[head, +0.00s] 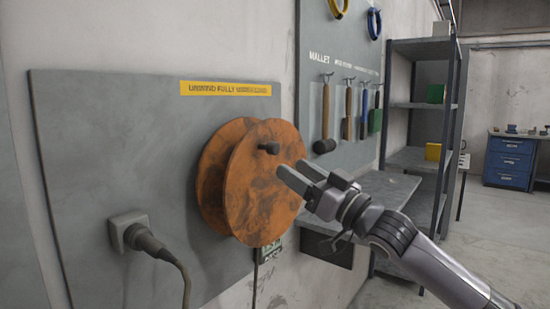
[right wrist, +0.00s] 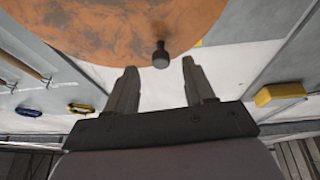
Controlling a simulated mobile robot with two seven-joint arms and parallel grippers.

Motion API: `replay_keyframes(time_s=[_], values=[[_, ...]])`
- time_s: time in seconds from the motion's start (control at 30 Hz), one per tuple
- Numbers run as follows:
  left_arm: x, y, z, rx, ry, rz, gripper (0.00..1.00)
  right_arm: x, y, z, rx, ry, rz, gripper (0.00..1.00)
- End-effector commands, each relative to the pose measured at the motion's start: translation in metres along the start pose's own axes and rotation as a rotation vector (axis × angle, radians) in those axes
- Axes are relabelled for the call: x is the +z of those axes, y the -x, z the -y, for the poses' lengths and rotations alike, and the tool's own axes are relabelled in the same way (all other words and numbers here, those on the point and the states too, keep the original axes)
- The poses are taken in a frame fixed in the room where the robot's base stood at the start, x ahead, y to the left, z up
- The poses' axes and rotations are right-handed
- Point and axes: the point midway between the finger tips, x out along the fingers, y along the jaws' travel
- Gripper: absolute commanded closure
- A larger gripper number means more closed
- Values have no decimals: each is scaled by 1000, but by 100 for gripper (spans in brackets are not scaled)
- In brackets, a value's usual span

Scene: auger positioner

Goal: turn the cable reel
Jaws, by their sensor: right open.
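The orange, worn cable reel (head: 265,195) is mounted on a grey wall panel, with a dark knob (head: 269,148) sticking out near the top of its front disc. My right gripper (head: 295,177) is open and empty in front of the reel, below and to the right of the knob in the head view. In the right wrist view the reel (right wrist: 120,30) fills the top, and the knob (right wrist: 161,55) lies between the lines of my open fingers (right wrist: 160,80), beyond their tips. I see a gap between the fingertips and the knob. My left gripper is not in view.
A plug with a cable (head: 135,235) sits at the panel's lower left. A yellow label (head: 226,88) is above the reel. A tool board with mallets (head: 326,115), a grey ledge (head: 385,190) and a metal shelf (head: 420,105) stand to the right. A blue drawer cabinet (head: 510,160) is farther back.

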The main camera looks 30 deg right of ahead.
Motion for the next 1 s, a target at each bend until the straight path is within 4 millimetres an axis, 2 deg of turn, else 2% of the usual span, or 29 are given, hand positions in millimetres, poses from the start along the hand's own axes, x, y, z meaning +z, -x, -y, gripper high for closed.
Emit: replay_keyframes(time_s=[0.07,0.2,0.5,0.7,1.0], values=[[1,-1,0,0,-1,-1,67,-12,-1,-1,-5,3,-18,47],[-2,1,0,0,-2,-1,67,-18,-7,-2,-5,0,-26,47],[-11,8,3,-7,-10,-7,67,-20,-40,-1,-5,-2,-25,47],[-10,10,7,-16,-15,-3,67,-19,-61,-2,-4,1,-24,47],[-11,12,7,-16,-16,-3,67,-16,-73,-1,-6,2,-22,47]])
